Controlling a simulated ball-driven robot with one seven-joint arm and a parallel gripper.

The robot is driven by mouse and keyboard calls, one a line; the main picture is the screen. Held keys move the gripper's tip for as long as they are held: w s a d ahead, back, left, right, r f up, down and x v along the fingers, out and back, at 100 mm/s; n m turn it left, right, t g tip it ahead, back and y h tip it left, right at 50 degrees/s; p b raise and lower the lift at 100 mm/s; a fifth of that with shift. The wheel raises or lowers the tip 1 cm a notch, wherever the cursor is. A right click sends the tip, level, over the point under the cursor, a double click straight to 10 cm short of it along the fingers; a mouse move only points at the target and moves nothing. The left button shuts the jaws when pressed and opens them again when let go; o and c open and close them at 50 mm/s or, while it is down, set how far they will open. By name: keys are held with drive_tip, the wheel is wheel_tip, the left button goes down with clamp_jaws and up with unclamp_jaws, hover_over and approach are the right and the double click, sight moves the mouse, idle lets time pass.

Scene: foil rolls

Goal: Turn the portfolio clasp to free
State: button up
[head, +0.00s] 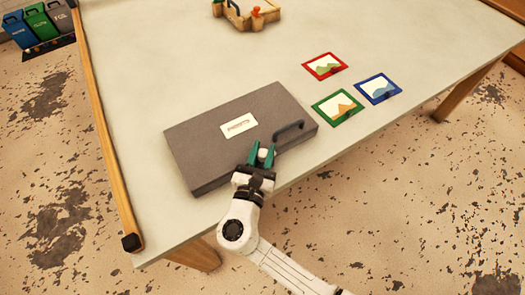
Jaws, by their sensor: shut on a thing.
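The portfolio (200,140) is a flat, dark grey case lying closed near the front edge of the table. A white label (239,125) is on its lid and a dark handle (288,131) is on its front side, to the right of my gripper. My gripper (262,152) has green fingers and is at the front edge of the portfolio. It is shut on a small pale piece between the fingertips, which appears to be the clasp (263,154). The fingers hide most of it, so I cannot tell how far it is turned.
Three small framed pictures, red (325,66), green (338,107) and blue (379,88), lie right of the portfolio. A wooden tray (245,15) with small items is at the back. A wooden rail (97,110) runs along the table's left edge. Bins (32,28) stand beyond it.

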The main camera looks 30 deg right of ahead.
drive_tip(key=o, duration=0.9)
drive_tip(key=shift+r, duration=0.1)
drive_tip(key=shift+o, duration=0.2)
drive_tip(key=shift+s+a, duration=0.3)
drive_tip(key=b+v, duration=0.1)
drive_tip(key=v, duration=0.9)
drive_tip(key=shift+d, duration=0.1)
